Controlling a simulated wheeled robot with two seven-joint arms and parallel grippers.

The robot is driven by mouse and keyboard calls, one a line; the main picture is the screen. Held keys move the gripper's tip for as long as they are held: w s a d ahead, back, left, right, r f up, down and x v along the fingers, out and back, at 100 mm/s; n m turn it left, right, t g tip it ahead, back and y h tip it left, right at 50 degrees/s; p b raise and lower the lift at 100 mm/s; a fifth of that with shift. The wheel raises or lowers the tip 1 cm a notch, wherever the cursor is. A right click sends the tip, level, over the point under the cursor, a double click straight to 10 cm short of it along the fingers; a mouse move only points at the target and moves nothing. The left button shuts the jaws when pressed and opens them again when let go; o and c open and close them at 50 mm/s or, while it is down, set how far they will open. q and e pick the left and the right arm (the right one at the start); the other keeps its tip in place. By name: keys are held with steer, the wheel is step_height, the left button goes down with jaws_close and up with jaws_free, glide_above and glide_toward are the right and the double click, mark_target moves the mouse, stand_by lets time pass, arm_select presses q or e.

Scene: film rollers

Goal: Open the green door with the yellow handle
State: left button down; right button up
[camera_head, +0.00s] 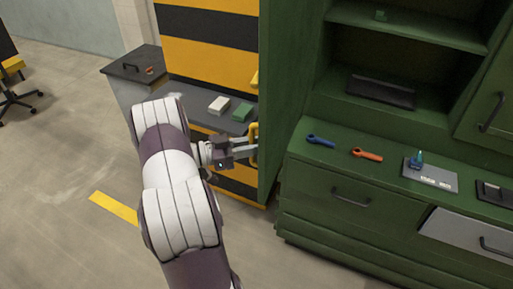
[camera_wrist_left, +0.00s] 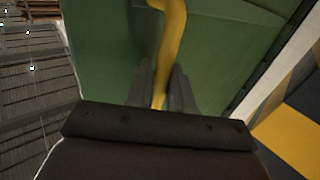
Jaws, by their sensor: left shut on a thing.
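The green door (camera_head: 288,90) stands upright in the middle of the head view, seen at a steep angle, beside the yellow-and-black striped front. It sticks out from the green cabinet, so it appears swung open at least partly. Its yellow handle (camera_head: 255,130) is on the door's left face. My left gripper (camera_head: 247,149) is at the lower part of the handle, shut on it. In the left wrist view the handle (camera_wrist_left: 172,35) runs down between the two fingers (camera_wrist_left: 162,90), in front of the green door panel (camera_wrist_left: 105,50). My right gripper is not in view.
The green cabinet (camera_head: 345,178) right of the door holds a blue tool (camera_head: 321,141), an orange tool (camera_head: 367,155) and a grey tray (camera_head: 445,184). A dark counter (camera_head: 190,92) with small blocks stands left of the door.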

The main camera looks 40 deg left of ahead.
arm_select(q)
steer(key=shift+r, duration=0.15)
steer(key=c, duration=1.1)
jaws_free()
steer(key=shift+w, duration=0.1)
steer(key=shift+c, duration=0.2)
steer(key=shift+w, duration=0.15)
steer(key=b+v, duration=0.3)
steer(key=v, duration=0.9)
steer(key=shift+s+a+b, duration=0.2)
steer(key=shift+s+b, duration=0.1)
steer(key=shift+b, duration=0.05)
